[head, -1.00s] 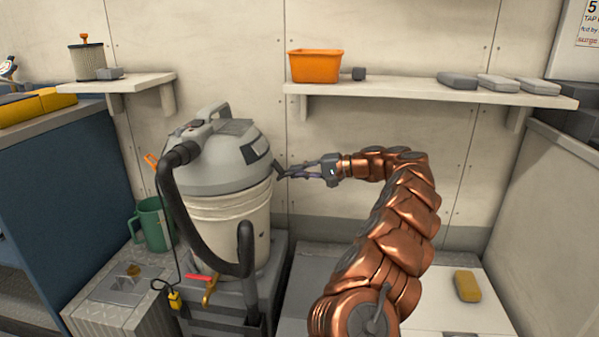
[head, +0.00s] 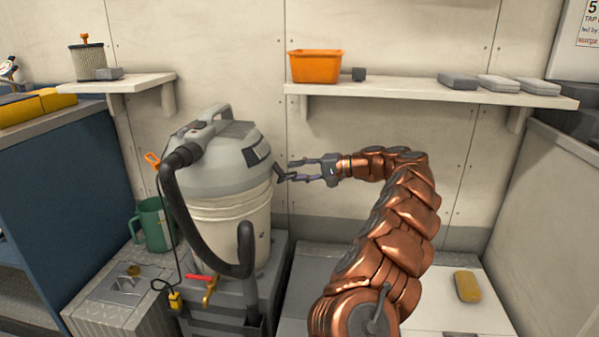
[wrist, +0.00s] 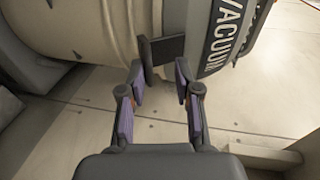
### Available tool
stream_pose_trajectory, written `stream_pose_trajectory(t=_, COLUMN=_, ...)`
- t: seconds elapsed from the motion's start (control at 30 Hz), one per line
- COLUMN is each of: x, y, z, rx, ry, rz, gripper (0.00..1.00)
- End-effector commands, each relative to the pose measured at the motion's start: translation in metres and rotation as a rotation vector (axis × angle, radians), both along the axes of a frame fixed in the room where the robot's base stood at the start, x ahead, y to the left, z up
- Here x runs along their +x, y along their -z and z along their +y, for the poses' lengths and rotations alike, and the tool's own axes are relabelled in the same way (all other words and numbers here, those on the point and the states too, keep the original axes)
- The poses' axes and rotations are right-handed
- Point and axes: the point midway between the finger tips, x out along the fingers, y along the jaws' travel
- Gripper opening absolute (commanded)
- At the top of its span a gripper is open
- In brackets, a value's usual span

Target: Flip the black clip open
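The black clip (wrist: 168,50) is a small dark plate at the seam between the vacuum's grey lid and its cream bucket. In the head view the clip (head: 279,172) is a small dark shape on the vacuum's right side. My gripper (head: 292,170) is beside it, reaching in from the right. In the wrist view my gripper's (wrist: 160,74) two purple-padded fingers are apart, with the clip's near end between or just beyond the tips. I cannot tell whether they touch it. How far the clip is tilted is unclear.
The vacuum (head: 225,165) stands on a grey base, its black hose (head: 185,225) at the front left. A wall shelf (head: 410,92) with an orange bin (head: 315,66) is above my arm. A yellow sponge-like block (head: 467,286) lies lower right.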

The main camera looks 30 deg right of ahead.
Motion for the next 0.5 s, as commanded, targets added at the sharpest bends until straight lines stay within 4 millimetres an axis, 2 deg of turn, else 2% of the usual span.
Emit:
stream_pose_trajectory(t=0.17, x=-0.001, y=0.0, z=0.0, rx=0.0, ry=-0.001, rz=0.0, gripper=0.34)
stream_pose_trajectory(t=0.5, x=-0.012, y=-0.001, z=-0.012, rx=0.0, ry=0.001, rz=0.0, gripper=0.34)
